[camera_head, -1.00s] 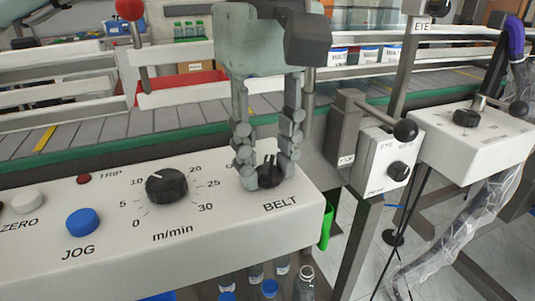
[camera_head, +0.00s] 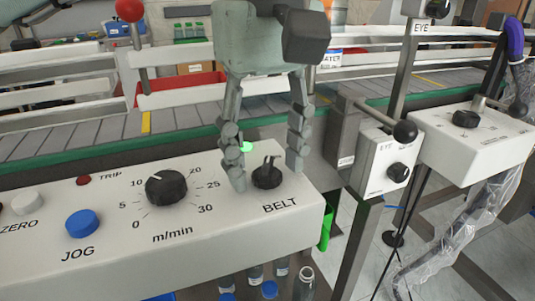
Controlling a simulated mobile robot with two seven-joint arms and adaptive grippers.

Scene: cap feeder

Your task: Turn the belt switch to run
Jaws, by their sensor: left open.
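The belt switch (camera_head: 267,176) is a small black rotary knob at the right end of the white control box, above the printed word BELT. Its raised grip points toward the back of the box. My left gripper (camera_head: 267,172) comes down from above with its fingers spread open, one on each side of the knob and apart from it. A green light (camera_head: 246,147) glows just behind the knob, between the fingers. My right gripper is not in view.
On the same white box (camera_head: 110,250) are a m/min speed dial (camera_head: 166,188), a blue JOG button (camera_head: 82,222) and a red TRIP lamp (camera_head: 83,181). The conveyor belt (camera_head: 110,130) runs behind. An EYE box (camera_head: 385,160) with a black knob stands to the right.

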